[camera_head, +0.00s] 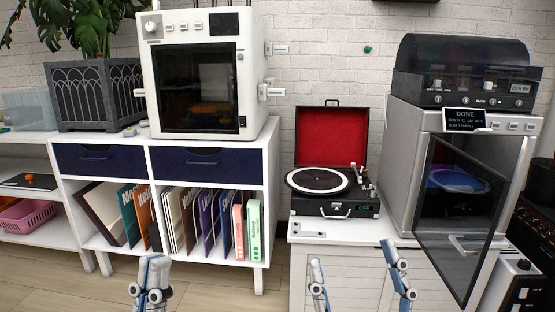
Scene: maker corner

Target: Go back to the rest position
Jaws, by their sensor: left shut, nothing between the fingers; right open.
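My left gripper (151,278) is at the bottom left of the head view, pointing up. Its fingers are together with nothing between them. It appears in front of the lower part of the white shelf unit. My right gripper (358,276) is at the bottom right of centre. Its two fingers are spread wide and nothing is between them. It appears in front of the white cabinet that bears the record player. The rest of both arms is below the frame.
A white enclosed machine (196,85) stands on the shelf unit (270,150) with records below. A record player (325,180) with its red lid raised is on the white cabinet (340,240). The grey machine's glass door (455,235) hangs open at right. Wooden floor (215,285) shows below.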

